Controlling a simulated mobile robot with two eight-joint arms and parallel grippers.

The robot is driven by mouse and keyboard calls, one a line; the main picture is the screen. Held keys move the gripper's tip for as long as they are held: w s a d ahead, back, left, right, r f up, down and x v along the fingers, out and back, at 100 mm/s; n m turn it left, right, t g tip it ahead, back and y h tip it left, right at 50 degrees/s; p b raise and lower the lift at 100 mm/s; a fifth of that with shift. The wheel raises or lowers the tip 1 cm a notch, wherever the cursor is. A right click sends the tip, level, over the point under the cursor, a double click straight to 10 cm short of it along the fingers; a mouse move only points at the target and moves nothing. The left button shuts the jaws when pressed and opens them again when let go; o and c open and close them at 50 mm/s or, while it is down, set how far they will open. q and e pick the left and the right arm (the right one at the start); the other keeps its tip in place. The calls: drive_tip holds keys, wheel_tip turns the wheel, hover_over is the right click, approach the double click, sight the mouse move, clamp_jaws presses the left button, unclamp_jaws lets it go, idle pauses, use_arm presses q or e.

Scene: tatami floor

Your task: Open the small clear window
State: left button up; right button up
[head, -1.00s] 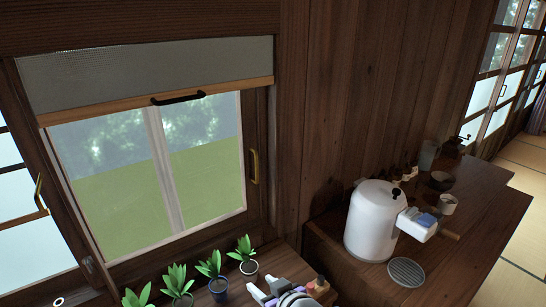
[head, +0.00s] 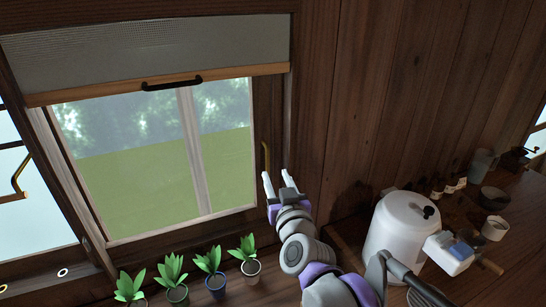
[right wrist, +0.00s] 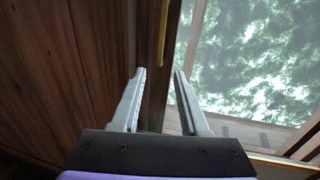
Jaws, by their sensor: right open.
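The small clear window (head: 222,150) is in the middle left of the head view, in a dark wood frame, with a grey roller screen (head: 150,50) over its upper part. The screen has a wooden bottom bar with a black handle (head: 172,83). A brass handle (head: 265,160) is upright on the window's right stile; it also shows in the right wrist view (right wrist: 163,32), ahead of the fingers. My right gripper (head: 277,182) is open and empty, just below and right of the brass handle, apart from it. My left gripper is out of view.
Several potted plants (head: 209,268) stand on the sill below the window. A white dispenser (head: 396,232) and cups stand on the wooden counter at the right. A second brass handle (head: 19,178) is on the pane at far left.

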sight(268, 156)
drive_tip(key=w, duration=0.3)
drive_tip(key=w+a+p, duration=0.1)
drive_tip(key=w, duration=0.5)
drive_tip(key=shift+w+a, duration=0.2)
drive_tip(key=shift+a, duration=0.2)
clamp_jaws()
idle(0.9)
